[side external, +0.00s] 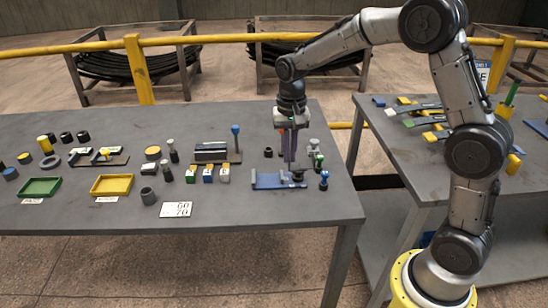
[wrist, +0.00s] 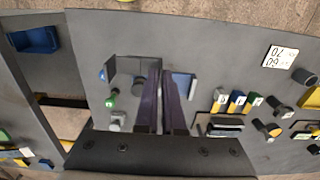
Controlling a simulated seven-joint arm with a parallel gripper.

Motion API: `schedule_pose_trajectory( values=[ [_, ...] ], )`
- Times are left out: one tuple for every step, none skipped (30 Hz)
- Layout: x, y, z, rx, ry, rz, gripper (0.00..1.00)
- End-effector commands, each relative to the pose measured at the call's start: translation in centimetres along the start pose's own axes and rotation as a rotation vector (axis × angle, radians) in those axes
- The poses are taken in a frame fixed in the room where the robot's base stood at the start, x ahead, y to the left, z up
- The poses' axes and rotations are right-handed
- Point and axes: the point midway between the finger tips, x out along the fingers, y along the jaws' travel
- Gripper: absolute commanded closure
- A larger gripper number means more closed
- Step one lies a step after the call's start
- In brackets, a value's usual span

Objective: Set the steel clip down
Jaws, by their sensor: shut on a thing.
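My gripper (side external: 291,160) points straight down over the right part of the near table, just above a blue fixture (side external: 268,181). In the wrist view its two long dark fingers (wrist: 163,73) are close together, shut on a thin thing that I take to be the steel clip. The clip itself is mostly hidden between the fingers, and I cannot make out its shape. A blue part of the fixture (wrist: 183,86) shows right of the fingers in the wrist view, with grey parts to their left. I cannot tell whether the clip touches the fixture.
Blue (side external: 324,180) and green-topped (side external: 318,159) pieces stand close on the right. A rack with a blue-topped post (side external: 236,132) and several small blocks stand to the left. Further left are yellow (side external: 112,185) and green (side external: 40,187) trays. A second table (side external: 400,150) is at right.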

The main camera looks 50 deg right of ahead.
Motion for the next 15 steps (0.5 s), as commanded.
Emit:
schedule_pose_trajectory(
  values=[
    [-0.1, 0.1, 0.1, 0.014, 0.001, -0.001, 1.0],
    [-0.1, 0.2, 0.2, 0.029, 0.001, -0.001, 1.0],
    [-0.1, 0.1, 0.3, 0.051, 0.001, -0.001, 1.0],
    [-0.1, 0.0, 0.4, 0.071, 0.001, -0.001, 1.0],
    [-0.1, -0.4, 0.8, 0.084, 0.001, -0.001, 1.0],
    [0.0, -1.2, 1.5, 0.098, 0.002, -0.001, 1.0],
    [0.0, -1.9, 2.1, 0.098, 0.002, -0.002, 1.0],
    [0.1, -2.5, 2.7, 0.1, 0.002, -0.001, 1.0],
    [0.1, -3.2, 3.5, 0.094, 0.002, -0.001, 1.0],
    [0.2, -3.8, 4.1, 0.092, 0.002, -0.001, 1.0],
    [0.2, -4.3, 4.7, 0.082, 0.002, -0.001, 1.0],
    [0.2, -5.0, 5.5, 0.07, 0.002, -0.001, 1.0],
    [0.2, -5.4, 6.0, 0.06, 0.002, -0.001, 1.0],
    [0.3, -5.8, 6.6, 0.044, 0.002, 0.0, 1.0],
    [0.3, -6.3, 7.1, 0.029, 0.001, 0.0, 1.0]
  ],
)
